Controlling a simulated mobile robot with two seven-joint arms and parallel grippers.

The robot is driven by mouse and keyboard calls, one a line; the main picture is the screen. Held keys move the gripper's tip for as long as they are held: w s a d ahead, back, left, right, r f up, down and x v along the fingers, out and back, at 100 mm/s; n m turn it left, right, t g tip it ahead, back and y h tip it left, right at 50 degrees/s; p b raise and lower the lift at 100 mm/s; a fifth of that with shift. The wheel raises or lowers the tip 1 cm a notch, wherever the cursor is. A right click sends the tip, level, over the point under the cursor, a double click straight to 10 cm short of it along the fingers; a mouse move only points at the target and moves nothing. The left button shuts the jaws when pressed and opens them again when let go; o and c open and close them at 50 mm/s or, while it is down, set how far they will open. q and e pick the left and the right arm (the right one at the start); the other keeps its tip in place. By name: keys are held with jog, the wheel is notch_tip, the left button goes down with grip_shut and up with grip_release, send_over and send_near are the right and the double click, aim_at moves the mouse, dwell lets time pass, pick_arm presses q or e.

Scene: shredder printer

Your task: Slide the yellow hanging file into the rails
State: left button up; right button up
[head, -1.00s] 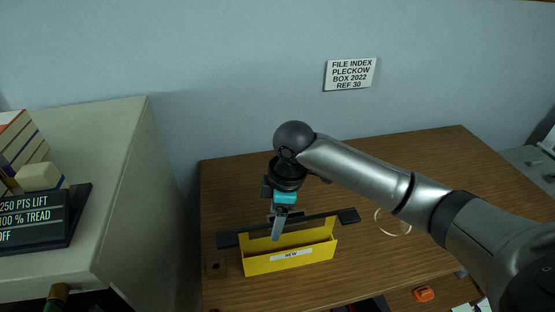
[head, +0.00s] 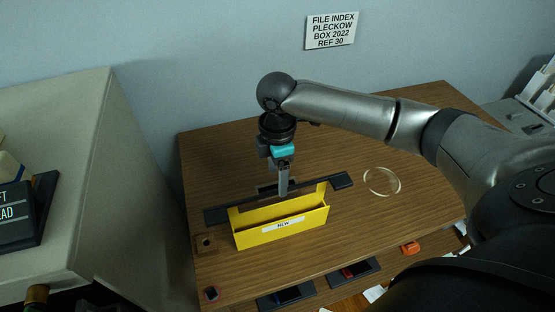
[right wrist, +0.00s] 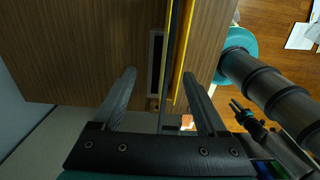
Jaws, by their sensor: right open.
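The yellow hanging file (head: 285,226) stands on the wooden desk with a white label on its front. A long dark bar (head: 335,182) runs along its back top edge and sticks out at both ends. My right gripper (head: 283,192) points down at the middle of the bar. In the right wrist view my right gripper (right wrist: 158,74) is open, with the bar and the thin yellow edge of the file (right wrist: 181,60) between its spread fingers. I cannot tell whether a finger touches the file. I cannot make out the rails.
The desk (head: 220,160) is clear behind the file. A pale ring (head: 382,181) lies to the right. A grey cabinet (head: 70,130) stands at the left. Dark trays (head: 290,296) and an orange item (head: 410,247) lie below the desk's front edge. A wall sign (head: 331,30) hangs behind.

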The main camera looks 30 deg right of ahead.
aim_at(277, 188)
jog(key=shift+f+b, duration=0.5)
jog(key=shift+f, duration=2.2)
jog(key=shift+c, duration=0.2)
grip_shut()
jog(key=shift+r, duration=0.15)
jog(key=shift+r+p, duration=0.9)
jog(key=shift+p, duration=0.55)
